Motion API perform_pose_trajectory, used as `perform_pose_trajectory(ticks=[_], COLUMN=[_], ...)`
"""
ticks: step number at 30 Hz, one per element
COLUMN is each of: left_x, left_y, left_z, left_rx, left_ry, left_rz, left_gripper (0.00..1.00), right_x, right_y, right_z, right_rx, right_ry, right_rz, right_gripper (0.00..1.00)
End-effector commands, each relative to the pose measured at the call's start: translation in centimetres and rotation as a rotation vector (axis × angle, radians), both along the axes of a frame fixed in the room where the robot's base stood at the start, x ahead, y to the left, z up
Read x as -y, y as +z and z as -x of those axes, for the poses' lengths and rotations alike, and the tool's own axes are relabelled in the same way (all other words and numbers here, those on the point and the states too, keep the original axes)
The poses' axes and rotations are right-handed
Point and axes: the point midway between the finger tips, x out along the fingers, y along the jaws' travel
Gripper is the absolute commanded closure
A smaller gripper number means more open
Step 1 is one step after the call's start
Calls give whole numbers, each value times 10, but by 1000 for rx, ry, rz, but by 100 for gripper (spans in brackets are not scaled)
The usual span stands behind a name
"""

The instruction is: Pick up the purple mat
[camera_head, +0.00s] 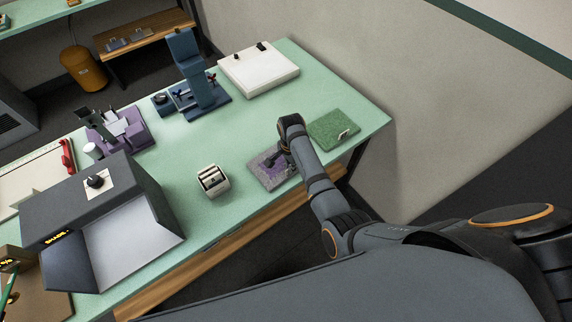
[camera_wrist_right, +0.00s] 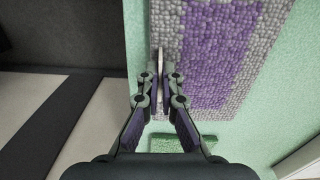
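The purple mat (camera_head: 269,179) lies at the front edge of the green table, partly hidden by my right arm. In the right wrist view the mat (camera_wrist_right: 215,55) has a purple middle and a beaded grey border. A thin pale tab (camera_wrist_right: 161,50) stands at its edge. My right gripper (camera_wrist_right: 160,78) is at that edge, its fingertips close together with the tab between them. In the head view my right gripper (camera_head: 268,162) is over the mat, its fingertips hard to make out. The mat looks flat on the table. My left gripper is not in view.
A green mat (camera_head: 335,125) with a white tab lies to the right. A small cream-and-dark device (camera_head: 213,181) stands to the left. A white box (camera_head: 258,72), a blue stand (camera_head: 198,80) and a large dark machine (camera_head: 100,205) stand on the table. Free table lies behind the purple mat.

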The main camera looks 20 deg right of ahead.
Motion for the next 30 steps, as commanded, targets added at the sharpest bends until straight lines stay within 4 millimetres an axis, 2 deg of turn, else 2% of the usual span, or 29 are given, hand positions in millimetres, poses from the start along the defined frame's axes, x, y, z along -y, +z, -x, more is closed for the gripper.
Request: perform_pose_trajectory(ticks=[2,6,8,13,16,18,21,24,30], left_x=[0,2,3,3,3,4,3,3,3], left_y=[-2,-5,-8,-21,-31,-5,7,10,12], left_z=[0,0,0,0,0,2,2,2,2], left_rx=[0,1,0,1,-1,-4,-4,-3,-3], left_ry=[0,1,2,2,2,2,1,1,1], left_rz=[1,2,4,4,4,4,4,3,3], left_gripper=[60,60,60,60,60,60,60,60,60], right_x=[0,0,7,27,42,52,64,71,76], right_y=[5,30,41,82,94,115,124,125,127], right_z=[0,1,11,40,64,81,98,109,117], right_rx=[1,4,4,7,3,-3,-2,2,5], right_ry=[0,-1,-3,-2,-2,-1,1,0,0], right_rz=[0,-2,-1,0,3,4,4,2,-2], right_gripper=[100,100,100,100,100,100,100,100,100])
